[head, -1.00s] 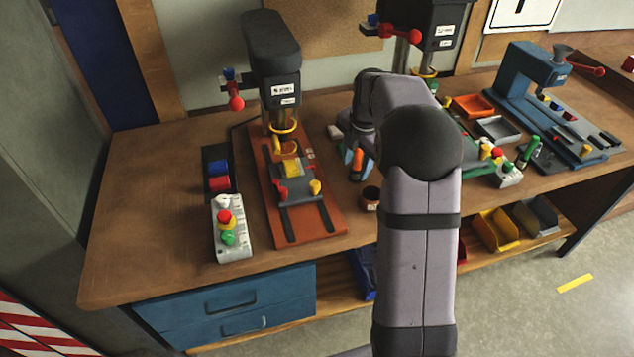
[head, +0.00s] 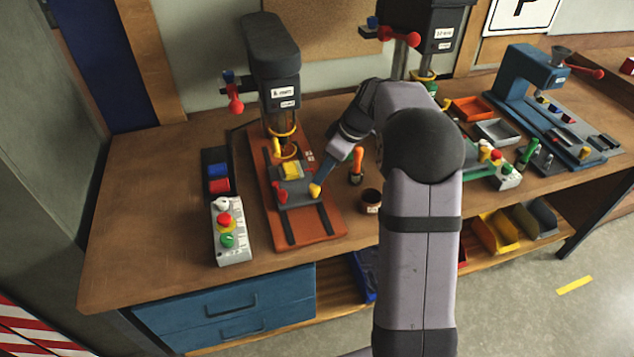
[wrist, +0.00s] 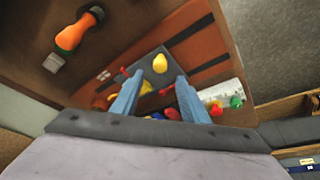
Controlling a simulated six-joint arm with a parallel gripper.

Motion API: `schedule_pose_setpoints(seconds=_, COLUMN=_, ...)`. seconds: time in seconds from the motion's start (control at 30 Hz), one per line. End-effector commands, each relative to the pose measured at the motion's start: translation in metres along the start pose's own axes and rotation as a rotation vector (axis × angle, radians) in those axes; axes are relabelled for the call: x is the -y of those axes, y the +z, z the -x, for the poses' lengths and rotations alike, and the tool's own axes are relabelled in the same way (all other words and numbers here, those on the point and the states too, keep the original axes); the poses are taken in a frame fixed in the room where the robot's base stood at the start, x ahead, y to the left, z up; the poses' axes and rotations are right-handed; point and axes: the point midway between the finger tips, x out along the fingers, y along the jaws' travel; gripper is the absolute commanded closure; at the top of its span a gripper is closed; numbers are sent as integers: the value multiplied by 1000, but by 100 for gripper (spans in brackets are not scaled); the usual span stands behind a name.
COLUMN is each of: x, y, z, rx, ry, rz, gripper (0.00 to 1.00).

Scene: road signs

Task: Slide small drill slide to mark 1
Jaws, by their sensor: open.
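The small drill (head: 270,60) stands at the left of the bench on an orange base (head: 318,228) with two dark rails. Its grey slide (head: 293,196) sits on the rails below the drill head and carries a yellow block (head: 291,170), a red knob (head: 280,192) and a yellow knob (head: 315,190). My gripper (head: 319,181) is at the slide's right side, close to the yellow knob. In the wrist view my gripper (wrist: 158,79) is open, with the yellow knob (wrist: 159,63) just beyond and between the fingertips. I cannot tell whether they touch. Small white marks (head: 310,155) lie beside the right rail.
A control box (head: 230,230) with coloured buttons stands left of the base. A larger drill (head: 430,30) and a blue machine (head: 525,80) are farther right.

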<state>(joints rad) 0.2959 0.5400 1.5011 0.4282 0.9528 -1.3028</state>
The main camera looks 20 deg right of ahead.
Motion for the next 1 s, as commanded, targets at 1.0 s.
schedule_pose_setpoints(seconds=1.0, x=0, y=0, z=-72, rx=1, ry=0, rz=3, gripper=59)
